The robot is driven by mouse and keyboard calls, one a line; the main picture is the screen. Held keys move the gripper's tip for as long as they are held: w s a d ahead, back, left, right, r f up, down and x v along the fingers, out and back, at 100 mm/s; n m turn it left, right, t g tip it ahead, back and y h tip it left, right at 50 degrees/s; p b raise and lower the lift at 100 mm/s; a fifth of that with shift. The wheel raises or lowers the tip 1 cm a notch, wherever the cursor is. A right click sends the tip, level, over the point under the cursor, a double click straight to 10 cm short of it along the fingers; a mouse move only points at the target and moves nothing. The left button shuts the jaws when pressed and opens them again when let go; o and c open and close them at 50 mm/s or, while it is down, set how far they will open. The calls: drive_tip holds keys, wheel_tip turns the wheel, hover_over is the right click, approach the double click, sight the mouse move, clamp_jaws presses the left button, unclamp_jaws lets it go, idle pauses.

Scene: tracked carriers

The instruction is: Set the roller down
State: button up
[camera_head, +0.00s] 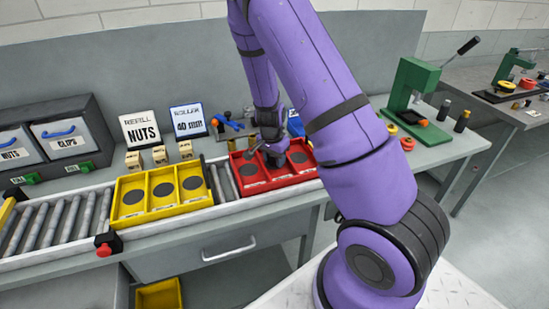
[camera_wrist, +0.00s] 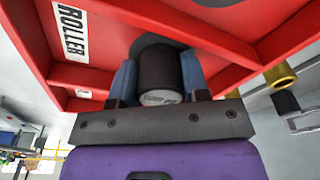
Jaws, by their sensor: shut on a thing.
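My gripper (camera_wrist: 160,78) has its two blue fingers shut on a black roller (camera_wrist: 159,68) with a pale, printed end. The roller is over a dark round pad in a compartment of the red carrier (camera_wrist: 105,35), beside a "ROLLER" label (camera_wrist: 71,32). I cannot tell whether the roller touches the pad. In the head view, my gripper (camera_head: 272,158) is low over the red carrier (camera_head: 262,187); the roller cannot be made out there, and my arm hides part of the carrier's right end.
A yellow carrier (camera_head: 165,215) with dark round pads stands left of the red one on the roller track (camera_head: 50,225). Behind are signs reading "NUTS" (camera_head: 141,130) and "ROLLER 40 mm" (camera_head: 187,120). A green press (camera_head: 415,100) stands to the right.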

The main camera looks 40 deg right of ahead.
drive_tip(key=o, duration=0.7)
drive_tip(key=shift+f, duration=0.1)
drive_tip(key=s+a+r+n+y, duration=0.1)
drive_tip(key=s+a+r, duration=0.1)
drive_tip(key=r, duration=0.5)
drive_tip(key=s+a+r+n+t+y, duration=0.1)
drive_tip(key=a+r, duration=0.1)
drive_tip(key=r, duration=0.6)
drive_tip(key=s+a+r+n, duration=0.2)
drive_tip(key=a+r, duration=0.1)
drive_tip(key=r, duration=0.4)
drive_tip(key=shift+s+a+r+n+t+h, duration=0.1)
drive_tip(key=shift+s+a+r+n+t, duration=0.75)
drive_tip(key=shift+s+r+n, duration=1.65)
drive_tip(key=shift+s+a+r+n+t+h, duration=0.1)
drive_tip(key=shift+s+a+r+n+t, duration=0.65)
drive_tip(key=shift+s+r, duration=3.15)
drive_tip(key=shift+s+a+r+n+t+h, duration=0.1)
drive_tip(key=shift+s+a+r+n+t, duration=0.2)
drive_tip(key=shift+s+a+r+n, duration=2.75)
drive_tip(key=s+d+f+m, duration=0.2)
drive_tip(key=d, duration=0.1)
drive_tip(key=shift+s+d, duration=0.1)
drive_tip(key=shift+s, duration=0.2)
